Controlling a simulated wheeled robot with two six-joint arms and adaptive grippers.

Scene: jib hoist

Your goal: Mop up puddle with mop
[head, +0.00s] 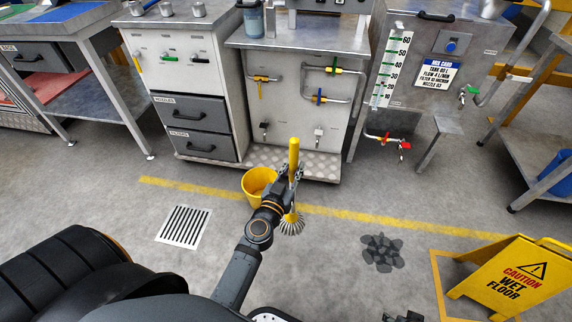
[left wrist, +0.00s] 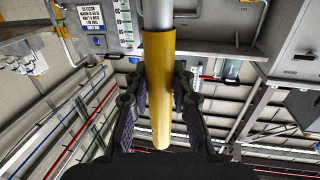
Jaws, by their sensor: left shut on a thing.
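The mop has a yellow handle (head: 294,158) and a grey-white strand head (head: 292,224). My left gripper (head: 290,178) is shut on the handle, which stands nearly upright. In the left wrist view the handle (left wrist: 158,85) runs between my two fingers (left wrist: 160,110). The mop head hangs at or just above the floor; I cannot tell which. The puddle (head: 381,252) is a dark patch on the grey floor, right of the mop head and apart from it. My right gripper (head: 402,317) shows only as a dark tip at the bottom edge.
A yellow bucket (head: 257,181) stands just behind my left gripper. A floor grate (head: 184,227) lies to the left. A yellow wet floor sign (head: 505,278) stands right of the puddle. Cabinets and a panel bench line the back. The floor between mop and puddle is clear.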

